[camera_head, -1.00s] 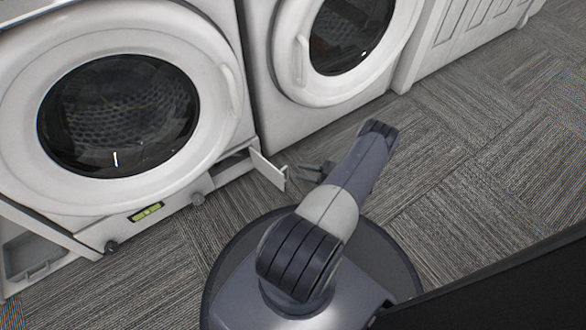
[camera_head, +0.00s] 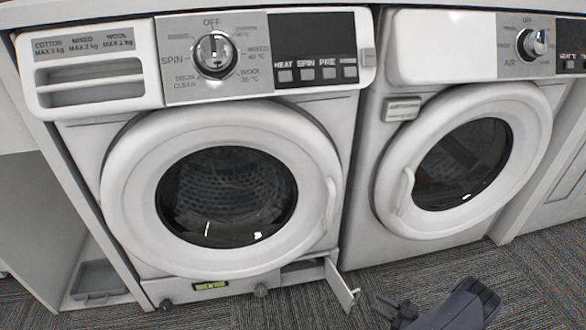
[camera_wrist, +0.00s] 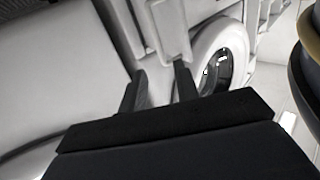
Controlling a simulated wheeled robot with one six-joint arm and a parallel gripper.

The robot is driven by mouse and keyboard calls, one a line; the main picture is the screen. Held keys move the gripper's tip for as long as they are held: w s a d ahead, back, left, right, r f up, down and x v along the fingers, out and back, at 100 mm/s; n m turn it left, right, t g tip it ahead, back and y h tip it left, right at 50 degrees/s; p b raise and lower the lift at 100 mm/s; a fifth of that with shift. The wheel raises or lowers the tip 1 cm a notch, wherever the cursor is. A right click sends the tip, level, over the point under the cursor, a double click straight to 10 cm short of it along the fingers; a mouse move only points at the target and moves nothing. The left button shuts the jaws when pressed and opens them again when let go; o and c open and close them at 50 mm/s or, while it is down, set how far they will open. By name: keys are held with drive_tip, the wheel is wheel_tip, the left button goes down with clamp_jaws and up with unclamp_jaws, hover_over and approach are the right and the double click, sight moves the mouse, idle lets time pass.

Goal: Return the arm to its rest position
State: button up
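My gripper (camera_head: 390,308) is low at the bottom edge of the head view, near the floor, with part of my grey arm beside it. It is just right of the small open flap (camera_head: 342,286) under the left washing machine (camera_head: 105,240), and a gap seems to separate them. In the wrist view my gripper (camera_wrist: 160,82) has its two dark fingers apart with nothing between them. A pale panel, likely the flap (camera_wrist: 172,32), shows beyond the fingertips. Most of my arm is out of the head view.
A second machine (camera_head: 372,150) with a closed round door stands to the right. Both doors are shut. A grey tray (camera_head: 98,282) lies in the open bay at left. Carpeted floor (camera_head: 540,270) is clear at the lower right.

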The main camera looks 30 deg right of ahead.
drive_tip(key=b+x, duration=0.1)
drive_tip(key=x, duration=0.6)
drive_tip(key=shift+w+a, duration=0.25)
drive_tip(key=shift+d, duration=0.1)
